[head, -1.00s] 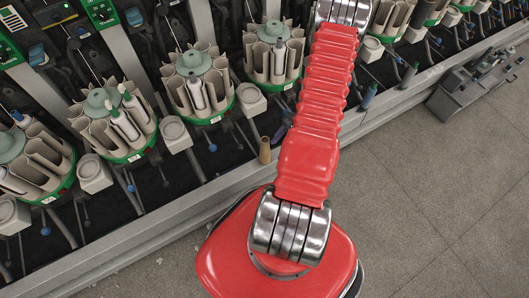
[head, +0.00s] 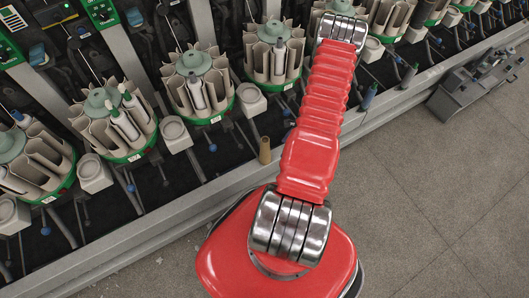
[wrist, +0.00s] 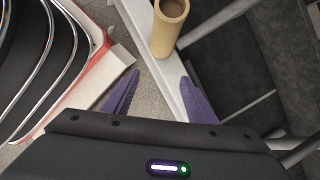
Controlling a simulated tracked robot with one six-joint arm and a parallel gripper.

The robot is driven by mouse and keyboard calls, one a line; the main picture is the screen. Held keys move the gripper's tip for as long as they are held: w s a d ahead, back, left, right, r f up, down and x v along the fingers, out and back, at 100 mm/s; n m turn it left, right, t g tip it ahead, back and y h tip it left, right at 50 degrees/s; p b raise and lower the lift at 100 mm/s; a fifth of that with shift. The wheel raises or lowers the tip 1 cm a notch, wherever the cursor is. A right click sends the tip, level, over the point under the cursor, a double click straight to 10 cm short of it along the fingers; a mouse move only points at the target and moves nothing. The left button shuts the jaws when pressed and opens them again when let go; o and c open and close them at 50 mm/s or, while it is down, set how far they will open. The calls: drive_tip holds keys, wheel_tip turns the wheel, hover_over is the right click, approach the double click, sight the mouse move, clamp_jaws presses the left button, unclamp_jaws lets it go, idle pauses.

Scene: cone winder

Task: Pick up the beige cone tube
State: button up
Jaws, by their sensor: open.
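The beige cone tube (head: 264,150) stands upright on the grey front ledge of the winder in the head view, just left of my red arm. In the wrist view the tube (wrist: 166,36) stands near the top middle on the pale rail, its hollow top open towards the camera. My gripper (wrist: 159,88) shows there with two purple fingers spread apart. The tube is beyond the fingertips, roughly in line with the gap, and nothing is between the fingers. My gripper is not visible in the head view.
Green-rimmed round magazines (head: 197,82) holding pale tubes line the machine. Small grey cups (head: 174,133) and thin levers stand between them and the ledge (head: 150,222). A dark metal unit (head: 476,82) sits at the far right.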

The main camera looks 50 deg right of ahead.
sight(262, 144)
drive_tip(key=shift+w+a, duration=0.85)
drive_tip(key=shift+w, duration=0.3)
drive_tip(key=shift+w+a, duration=0.8)
drive_tip(key=shift+w, duration=0.3)
drive_tip(key=w+a, duration=0.1)
drive_tip(key=w, duration=0.1)
drive_tip(key=w+a, duration=0.2)
drive_tip(key=shift+w+a+f, duration=0.15)
drive_tip(key=shift+w+f, duration=0.05)
drive_tip(key=shift+f, duration=0.35)
drive_tip(key=c, duration=1.2)
